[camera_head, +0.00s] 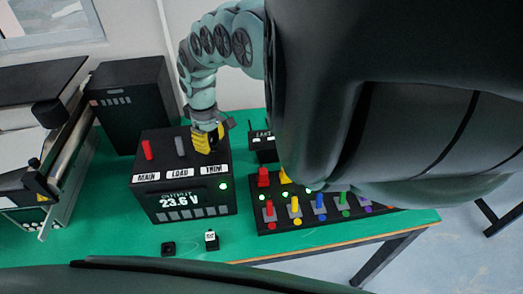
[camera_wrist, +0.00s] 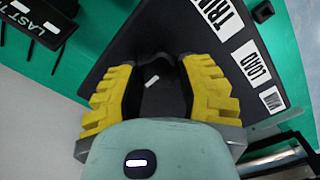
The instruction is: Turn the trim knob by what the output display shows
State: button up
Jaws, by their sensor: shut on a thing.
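A black control box (camera_head: 150,192) stands on the green table, with MAIN, LOAD and TRIM labels along its top front edge. Its output display (camera_head: 174,201) reads 23.6 V, and a green light glows at its right. My gripper (camera_head: 212,150), with yellow fingers, is at the box top behind the TRIM label. In the wrist view the dark trim knob (camera_wrist: 160,95), with a white mark, sits between the fingers, which are shut on it. The knob is mostly hidden by the gripper in the head view.
A red lever (camera_head: 147,149) and a grey lever (camera_head: 180,147) stand left of my gripper. A panel of coloured switches (camera_head: 320,208) lies to the right. Two small black items, one a labelled block (camera_head: 211,240), sit in front. A tall black box (camera_head: 133,105) stands behind left.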

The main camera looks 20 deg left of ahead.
aim_at(212, 140)
jog(key=m+b, duration=0.1)
jog(key=m, duration=0.2)
jog(key=m+b, duration=0.1)
jog(key=m, duration=0.2)
jog(key=shift+w+d, duration=0.1)
jog(key=shift+w, duration=0.1)
dwell(0.5)
jog(key=o, duration=1.2)
jog(key=r, duration=0.7)
jog(key=shift+w+r, duration=0.15)
jog(key=shift+w, duration=0.05)
jog(key=shift+s+r, duration=0.2)
jog(key=shift+r, duration=2.1)
